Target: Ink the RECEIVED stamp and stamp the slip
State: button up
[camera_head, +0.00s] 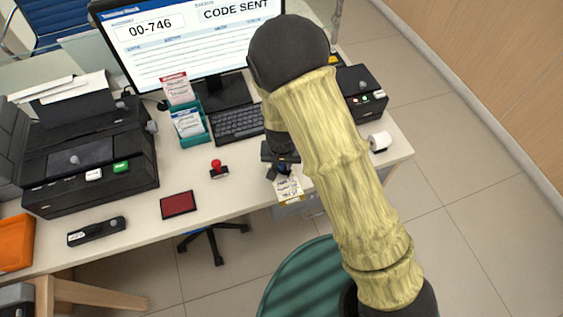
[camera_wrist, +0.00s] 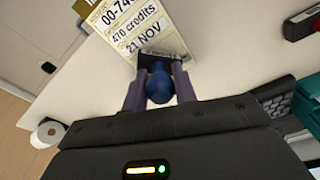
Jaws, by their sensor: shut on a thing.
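My gripper (camera_wrist: 160,68) is shut on a blue-handled stamp (camera_wrist: 159,86), whose dark base is at the near edge of the printed slip (camera_wrist: 138,22). I cannot tell whether the base touches the slip or hovers over it. The slip reads "00-746", "470 credits" and "21 NOV"; in the head view the slip (camera_head: 289,188) lies at the counter's front edge, partly hidden by my gripper (camera_head: 283,168). A red-handled stamp (camera_head: 217,168) stands to the left. A dark red ink pad (camera_head: 178,204) lies further left. No RECEIVED label is readable on either stamp.
A teal holder (camera_head: 190,138) with papers and a keyboard (camera_head: 238,125) stand behind. A printer (camera_head: 85,160) is at left, a black handset-like device (camera_head: 97,231) in front of it. A paper roll (camera_head: 379,142) and black machine (camera_head: 362,95) are at right. The counter around the pad is clear.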

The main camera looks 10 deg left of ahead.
jog(key=shift+r+p, duration=2.9)
jog(key=shift+r, duration=0.5)
jog(key=shift+f, duration=0.1)
